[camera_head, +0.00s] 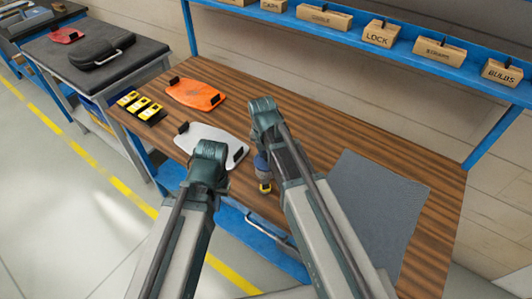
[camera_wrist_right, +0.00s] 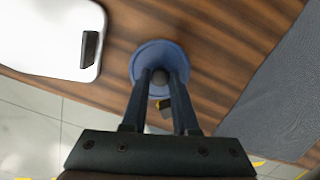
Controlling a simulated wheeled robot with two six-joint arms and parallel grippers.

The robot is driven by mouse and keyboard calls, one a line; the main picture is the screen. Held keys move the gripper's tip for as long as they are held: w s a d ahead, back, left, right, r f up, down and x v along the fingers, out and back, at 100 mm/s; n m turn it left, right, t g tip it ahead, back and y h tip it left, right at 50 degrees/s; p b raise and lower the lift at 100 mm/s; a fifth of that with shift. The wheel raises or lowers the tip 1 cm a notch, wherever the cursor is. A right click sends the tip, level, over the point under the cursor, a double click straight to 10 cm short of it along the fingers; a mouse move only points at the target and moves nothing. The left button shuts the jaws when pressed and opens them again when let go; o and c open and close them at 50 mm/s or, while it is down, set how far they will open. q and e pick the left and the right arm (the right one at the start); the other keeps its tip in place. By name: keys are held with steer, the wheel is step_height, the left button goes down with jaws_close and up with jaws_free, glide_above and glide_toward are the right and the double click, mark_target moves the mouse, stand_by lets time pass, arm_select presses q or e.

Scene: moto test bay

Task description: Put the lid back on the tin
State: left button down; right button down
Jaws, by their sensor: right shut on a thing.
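In the right wrist view a round blue lid (camera_wrist_right: 143,62) with a dark knob (camera_wrist_right: 159,76) lies between the fingertips. My right gripper (camera_wrist_right: 161,82) is shut on the knob. The blue lid also shows in the head view (camera_head: 261,161), partly behind my right arm, over the front part of the bench. I cannot make out the tin, nor whether it is under the lid. My left arm reaches over the bench front by the white panel; its wrist (camera_head: 209,152) shows, but its fingers are hidden.
A white panel (camera_head: 222,139), an orange panel (camera_head: 196,95) and several yellow-black items (camera_head: 140,106) lie on the wooden bench. Another small yellow-black item (camera_head: 265,187) is close to the lid. A grey mat (camera_head: 375,200) covers the right part. A blue shelf (camera_head: 455,62) holds labelled boxes.

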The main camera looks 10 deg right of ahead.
steer(key=c, duration=0.6)
jaws_free()
steer(key=shift+o, duration=0.3)
steer(key=o, duration=0.4)
steer(key=shift+r, duration=0.1)
steer(key=shift+r+p, duration=3.25)
steer(key=shift+p, duration=0.1)
steer(key=shift+r, duration=0.2)
